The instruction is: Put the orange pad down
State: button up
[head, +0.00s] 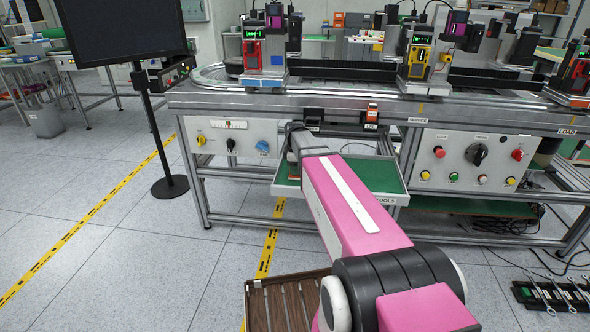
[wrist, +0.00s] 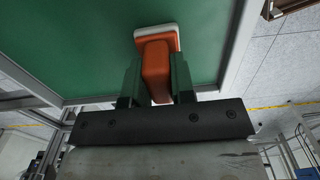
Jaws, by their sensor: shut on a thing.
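The orange pad (wrist: 156,68) shows in the wrist view, an orange block with a pale edge around its far end. My gripper (wrist: 156,82) is shut on it, with one dark finger on each side. The pad is seen against the green lining of the pulled-out tools drawer (wrist: 85,45); whether it touches the lining cannot be told. In the head view my gripper is over the left part of the drawer (head: 365,175).
Most of the drawer's green floor right of my arm is bare. A metal workbench (head: 400,100) with machine stations stands behind it. A monitor stand (head: 160,150) is at left. A slatted brown surface (head: 285,305) lies at the bottom, and a tool tray (head: 550,295) at lower right.

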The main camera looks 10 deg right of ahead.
jog(key=o, duration=0.8)
jog(key=shift+o, duration=0.2)
jog(key=shift+f, duration=0.25)
notch_tip(320, 180, up, 11)
